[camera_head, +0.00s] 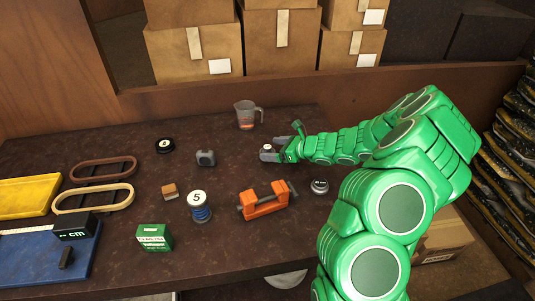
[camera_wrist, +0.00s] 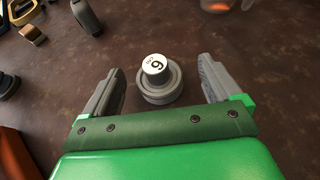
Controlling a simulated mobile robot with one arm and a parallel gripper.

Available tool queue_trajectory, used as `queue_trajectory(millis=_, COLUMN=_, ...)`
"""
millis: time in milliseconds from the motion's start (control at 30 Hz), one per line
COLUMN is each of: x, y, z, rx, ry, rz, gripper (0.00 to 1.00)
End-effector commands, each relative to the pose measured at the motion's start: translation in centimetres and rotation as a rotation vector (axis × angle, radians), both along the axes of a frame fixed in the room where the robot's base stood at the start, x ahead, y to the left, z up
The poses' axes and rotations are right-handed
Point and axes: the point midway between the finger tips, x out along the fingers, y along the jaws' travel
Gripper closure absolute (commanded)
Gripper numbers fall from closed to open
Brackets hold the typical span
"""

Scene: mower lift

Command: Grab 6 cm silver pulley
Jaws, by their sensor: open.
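A silver-grey stepped pulley (camera_wrist: 160,87) stands upright on the dark tabletop in the wrist view. Its white top label bears a digit that looks like a 6, seen upside down, with small text beside it. My gripper (camera_wrist: 160,75) is open, with one finger on each side of the pulley and a visible gap on both sides. In the head view, my gripper (camera_head: 271,154) is low over the table's back right part, and the pulley (camera_head: 267,147) shows small between its fingers. Another silver disc (camera_head: 319,186) with a dark label lies to the right.
An orange vise (camera_head: 264,201) stands in front of my gripper. Cardboard boxes (camera_head: 282,42) line the back.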

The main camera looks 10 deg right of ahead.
Motion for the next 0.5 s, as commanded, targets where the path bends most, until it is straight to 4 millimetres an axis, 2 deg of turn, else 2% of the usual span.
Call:
queue_trajectory(millis=200, x=1.2, y=2.3, z=-0.8, rx=0.000, ry=0.000, rz=0.004, gripper=0.08)
queue_trajectory(millis=500, x=2.1, y=3.3, z=-1.5, rx=0.001, ry=0.002, rz=0.002, gripper=0.08)
